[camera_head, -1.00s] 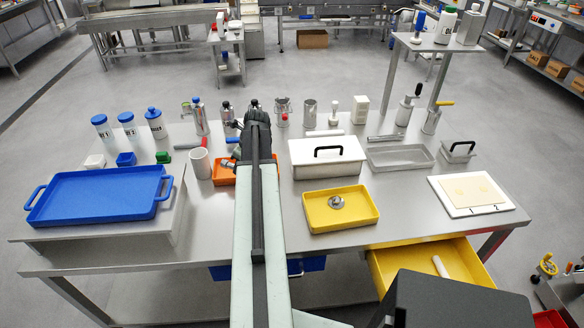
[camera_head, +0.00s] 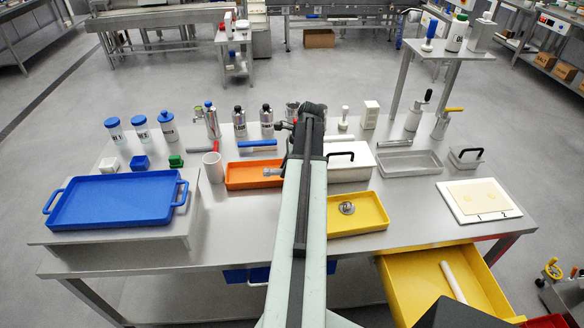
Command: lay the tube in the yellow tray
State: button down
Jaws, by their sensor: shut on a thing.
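The yellow tray (camera_head: 372,221) lies on the steel table right of my arm, with a round silver part (camera_head: 347,208) in it. My arm covers its left edge. A white tube (camera_head: 453,280) lies in the open yellow drawer (camera_head: 400,290) below the table front. I cannot tell which is the task's tube. My arm reaches over the table; its dark end hides my gripper's fingers and whatever they hold.
Left of my arm are an orange tray (camera_head: 240,178), a white cup (camera_head: 212,166) and a blue tray (camera_head: 110,205) on a raised stand. A white lidded box (camera_head: 350,168) stands behind the yellow tray. Bottles and canisters line the back. Bare table shows at the front right.

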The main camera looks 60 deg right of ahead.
jog(key=shift+a+r+n, duration=0.15)
jog(key=shift+n, duration=0.15)
jog(key=shift+f, duration=0.2)
notch_tip(320, 180, down, 10)
jog(key=b, duration=1)
jog(key=shift+f+b, duration=0.1)
jog(key=shift+b, duration=0.2)
jog(key=shift+r, duration=0.25)
jog(key=shift+f, duration=0.1)
jog(key=c, duration=1.6)
grip_release()
jog(key=shift+f, duration=0.1)
jog(key=shift+c, duration=0.2)
jog(key=shift+o, duration=0.6)
